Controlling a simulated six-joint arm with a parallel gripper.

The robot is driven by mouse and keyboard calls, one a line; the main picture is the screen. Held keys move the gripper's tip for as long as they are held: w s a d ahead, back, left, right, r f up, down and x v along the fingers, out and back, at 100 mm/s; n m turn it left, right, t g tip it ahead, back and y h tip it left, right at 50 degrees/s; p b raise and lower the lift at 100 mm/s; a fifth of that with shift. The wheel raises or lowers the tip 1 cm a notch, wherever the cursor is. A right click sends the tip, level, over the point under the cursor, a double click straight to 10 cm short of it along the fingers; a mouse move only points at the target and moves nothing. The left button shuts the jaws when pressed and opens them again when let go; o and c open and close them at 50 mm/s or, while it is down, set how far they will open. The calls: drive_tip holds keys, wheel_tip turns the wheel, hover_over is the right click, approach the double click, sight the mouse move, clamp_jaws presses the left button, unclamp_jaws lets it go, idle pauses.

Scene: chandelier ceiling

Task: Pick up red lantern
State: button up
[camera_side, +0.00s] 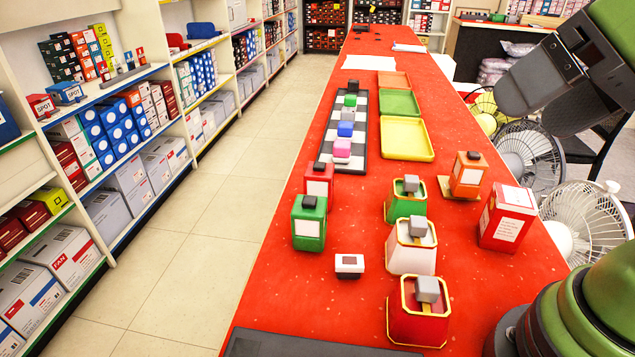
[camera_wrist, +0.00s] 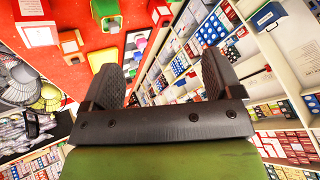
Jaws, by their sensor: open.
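Several small lantern-like boxes stand on the long red table (camera_side: 262,290). A red lantern with yellow trim and a grey block on top (camera_side: 418,325) stands at the near end. A smaller red lantern with a dark top (camera_side: 319,183) stands farther left, behind a green one (camera_side: 309,229). A red box with white panels (camera_side: 507,222) stands at the right edge. I cannot tell which is meant. My gripper (camera_side: 540,110) is at upper right, above and apart from them, open and empty. Its two dark fingers (camera_wrist: 168,80) are spread in the wrist view.
A checkered strip (camera_side: 325,152) and a yellow tray (camera_side: 405,140) lie farther back. Fans (camera_side: 590,222) stand beyond the right edge.

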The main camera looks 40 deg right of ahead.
drive_tip(key=shift+o, duration=0.4)
drive_tip(key=m+g+h, duration=0.3)
drive_tip(key=m+h, duration=0.2)
drive_tip(key=h, duration=0.1)
hover_over(319, 165)
drive_tip(key=s+a, duration=0.3)
wheel_tip(319, 165, down, 15)
drive_tip(key=x, duration=0.3)
drive_tip(key=shift+f, duration=0.25)
drive_tip(key=shift+x, duration=3.1)
drive_tip(key=shift+r, duration=0.1)
drive_tip(key=c, duration=1.6)
